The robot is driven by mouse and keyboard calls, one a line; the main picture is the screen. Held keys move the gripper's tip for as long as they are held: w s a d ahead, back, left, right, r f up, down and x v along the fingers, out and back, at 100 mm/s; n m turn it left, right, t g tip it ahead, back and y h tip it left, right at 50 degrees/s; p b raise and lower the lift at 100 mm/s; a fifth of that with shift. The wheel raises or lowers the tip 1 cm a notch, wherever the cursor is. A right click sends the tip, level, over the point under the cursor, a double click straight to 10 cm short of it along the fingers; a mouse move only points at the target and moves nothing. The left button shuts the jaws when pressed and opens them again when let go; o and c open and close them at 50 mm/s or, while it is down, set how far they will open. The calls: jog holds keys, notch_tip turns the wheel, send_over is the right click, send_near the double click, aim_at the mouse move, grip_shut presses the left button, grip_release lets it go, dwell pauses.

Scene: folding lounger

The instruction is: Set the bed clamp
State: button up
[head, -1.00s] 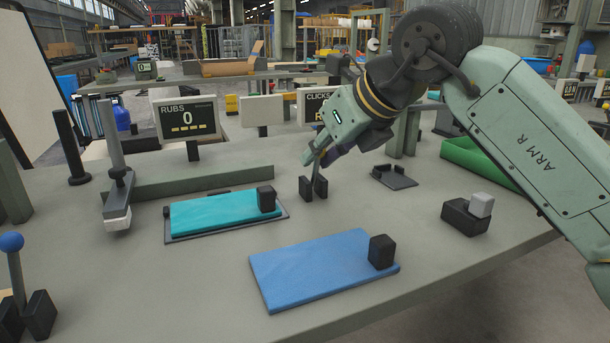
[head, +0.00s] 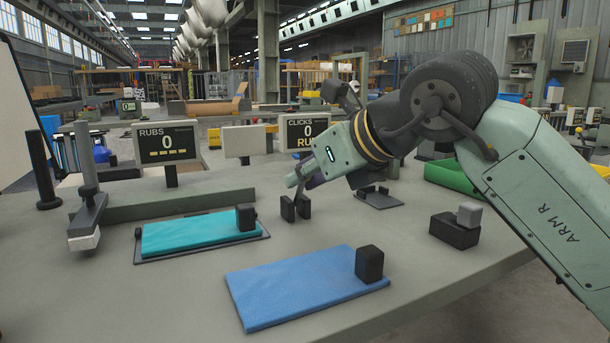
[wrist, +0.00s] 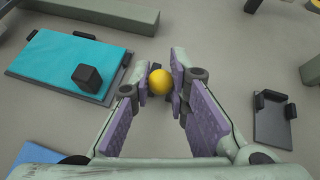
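The clamp lever has a yellow ball knob (wrist: 160,82), seen in the wrist view between my gripper's (wrist: 161,78) two purple-padded fingers. The pads lie close against both sides of the knob, so my gripper looks shut on it. In the head view my gripper (head: 297,179) is just above the lever's pair of black brackets (head: 295,207), and it hides the knob. The bed is a dark plate with a teal pad (head: 190,235) and a black block (head: 246,217) on its right end, left of the brackets. It also shows in the wrist view (wrist: 60,65).
A blue pad (head: 300,285) with a black block (head: 369,263) lies in front. A dark holder (head: 378,198) and a black box with a grey block (head: 455,230) are to the right. A post with a white-tipped arm (head: 85,230) stands left. Displays reading RUBS (head: 166,142) and CLICKS (head: 303,132) show 0.

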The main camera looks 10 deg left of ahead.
jog(key=o, duration=0.5)
jog(key=shift+o, duration=0.2)
jog(key=v, duration=1.2)
jog(key=shift+s+d, duration=0.1)
